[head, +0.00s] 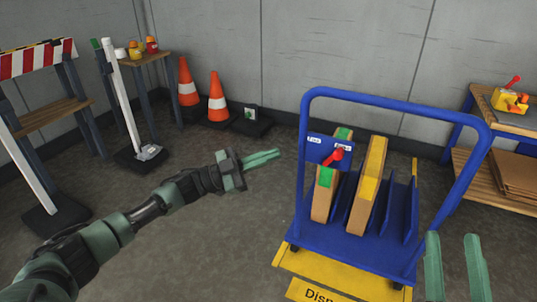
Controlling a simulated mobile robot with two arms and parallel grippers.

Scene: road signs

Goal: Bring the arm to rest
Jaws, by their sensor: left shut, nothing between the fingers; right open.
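My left arm reaches in from the lower left. Its gripper (263,158) is shut and empty, held in the air just left of the blue trolley (330,240). My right gripper (455,268) shows only its two green fingers at the lower right edge. They are apart with nothing between them, in front of the trolley's right side. The rest of my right arm is out of view.
The trolley holds upright boards, one with a yellow face (375,170), between blue dividers. Yellow floor marking (345,282) lies under its front. Traffic cones (217,98) stand by the wall. A striped barrier (35,58) is at left, a workbench (510,172) at right.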

